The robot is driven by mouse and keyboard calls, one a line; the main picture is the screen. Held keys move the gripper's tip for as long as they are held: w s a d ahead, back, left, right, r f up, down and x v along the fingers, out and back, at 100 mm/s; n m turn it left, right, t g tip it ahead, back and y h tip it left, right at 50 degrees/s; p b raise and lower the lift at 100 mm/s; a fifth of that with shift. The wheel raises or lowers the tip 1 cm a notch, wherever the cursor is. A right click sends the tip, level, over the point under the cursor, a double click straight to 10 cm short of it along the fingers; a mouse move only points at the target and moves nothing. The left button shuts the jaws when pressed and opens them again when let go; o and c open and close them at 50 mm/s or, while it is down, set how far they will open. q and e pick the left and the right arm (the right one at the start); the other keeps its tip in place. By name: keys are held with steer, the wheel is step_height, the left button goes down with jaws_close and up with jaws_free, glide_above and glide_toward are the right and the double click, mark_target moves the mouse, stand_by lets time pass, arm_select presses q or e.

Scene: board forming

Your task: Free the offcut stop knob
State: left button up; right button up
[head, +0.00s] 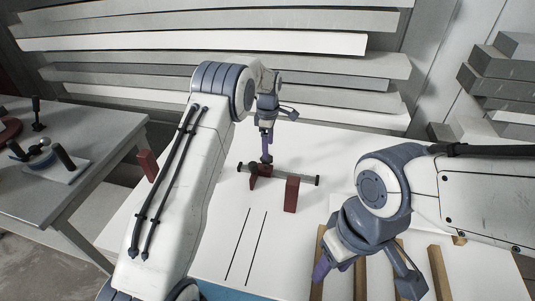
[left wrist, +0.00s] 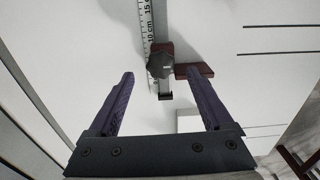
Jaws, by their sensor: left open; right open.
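The dark lobed stop knob (left wrist: 160,64) sits on a dark red stop block on a rail with a cm scale (left wrist: 146,22). In the head view the knob (head: 266,159) tops the red stop (head: 260,171) near the left end of the dark rail (head: 305,179). My left gripper (head: 266,140) is open, pointing down just above the knob. In the left wrist view its two purple fingers (left wrist: 160,74) appear on either side of the knob, with gaps; contact is not visible. My right gripper (head: 322,270) is open and low at the front right, away from the rail.
A red block (head: 291,194) stands at the rail's front right. Wooden strips (head: 438,272) lie under my right arm. Another red block (head: 147,162) is beside my left arm. A grey side table (head: 95,190) stands left. Boards (head: 200,43) are stacked behind.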

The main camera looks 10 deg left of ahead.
arm_select(q)
step_height(320, 180, up, 6)
stand_by(0.5)
